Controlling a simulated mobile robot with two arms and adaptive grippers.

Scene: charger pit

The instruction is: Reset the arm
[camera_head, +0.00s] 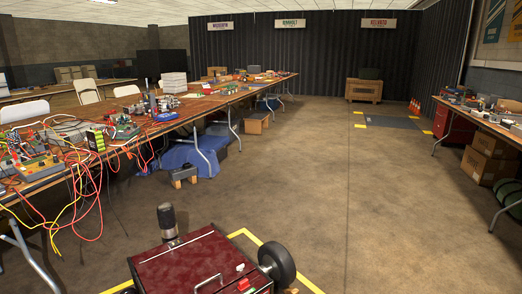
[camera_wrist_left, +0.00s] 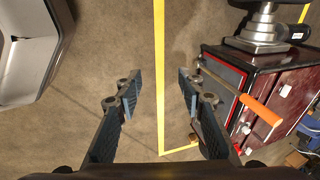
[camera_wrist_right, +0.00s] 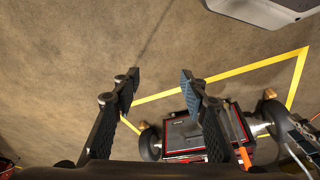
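My left gripper (camera_wrist_left: 158,90) shows in the left wrist view with its two fingers apart and nothing between them. Bare floor and a yellow floor line lie behind it. My right gripper (camera_wrist_right: 158,88) shows in the right wrist view, also with its fingers apart and empty, over bare floor and part of a yellow line. Neither gripper nor arm shows in the head view. A dark red wheeled machine (camera_head: 200,262) stands at the bottom of the head view. It also shows at the right of the left wrist view (camera_wrist_left: 290,88) and below right in the right wrist view (camera_wrist_right: 195,132).
A long table (camera_head: 205,104) with cables and electronics runs along the left. Cables hang off its near end. A workbench (camera_head: 475,117) with boxes (camera_head: 488,165) beneath stands at the right. The middle floor is clear.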

